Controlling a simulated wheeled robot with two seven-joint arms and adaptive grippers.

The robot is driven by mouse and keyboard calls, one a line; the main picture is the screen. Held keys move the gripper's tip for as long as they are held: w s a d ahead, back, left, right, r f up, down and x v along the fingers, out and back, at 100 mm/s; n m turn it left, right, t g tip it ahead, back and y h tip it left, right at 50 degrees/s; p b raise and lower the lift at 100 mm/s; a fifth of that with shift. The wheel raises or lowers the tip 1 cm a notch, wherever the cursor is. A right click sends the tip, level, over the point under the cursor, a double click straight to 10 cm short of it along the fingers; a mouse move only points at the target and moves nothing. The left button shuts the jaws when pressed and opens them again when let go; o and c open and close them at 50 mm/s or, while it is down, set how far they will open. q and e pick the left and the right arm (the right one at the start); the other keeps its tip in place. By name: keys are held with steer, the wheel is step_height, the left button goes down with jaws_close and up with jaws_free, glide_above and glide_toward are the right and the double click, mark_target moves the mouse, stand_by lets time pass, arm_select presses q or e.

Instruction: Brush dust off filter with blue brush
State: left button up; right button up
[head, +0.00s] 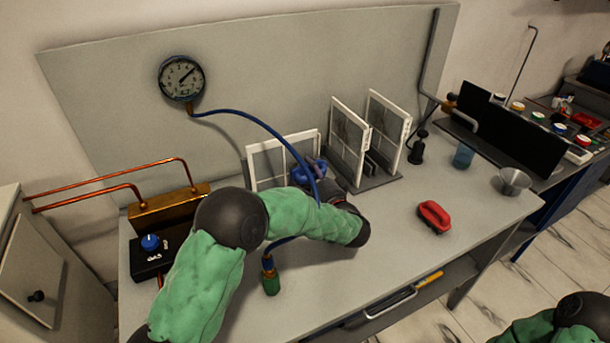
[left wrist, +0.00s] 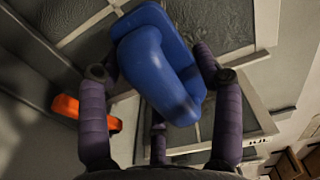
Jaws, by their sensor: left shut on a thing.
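The blue brush (head: 306,170) is in my left gripper (head: 320,184), in front of a white-framed filter (head: 257,168) at the back of the bench. In the left wrist view the brush (left wrist: 155,62) sits between the purple fingers of the gripper (left wrist: 157,75), which are shut on it. The filter's grey mesh (left wrist: 215,22) shows behind the brush there. I cannot tell whether the bristles touch it. My forearm hides most of the gripper in the head view. My right gripper is out of view; only part of that arm shows at bottom right.
Two more white-framed panels (head: 398,105) stand in a rack right of the filter. A red brush (head: 434,216) lies on the bench (head: 400,270), with a blue cup (head: 463,155) and metal funnel (head: 512,181) beyond. A blue hose (head: 245,118) from the gauge (head: 181,78) passes close to my left arm.

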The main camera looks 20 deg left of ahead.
mark_target(273, 175)
arm_select(q)
steer(key=shift+w+d+r, duration=0.2)
steer(key=shift+w+d, duration=0.1)
steer(key=shift+c, duration=1)
steer(key=shift+s+a+f, duration=0.15)
steer(key=shift+s+a, duration=0.95)
steer(key=shift+s, duration=0.3)
steer(key=shift+c, duration=0.2)
steer(key=shift+s+a, duration=2.55)
steer(key=shift+s, duration=0.05)
steer(key=shift+v, duration=3)
steer(key=v, duration=0.3)
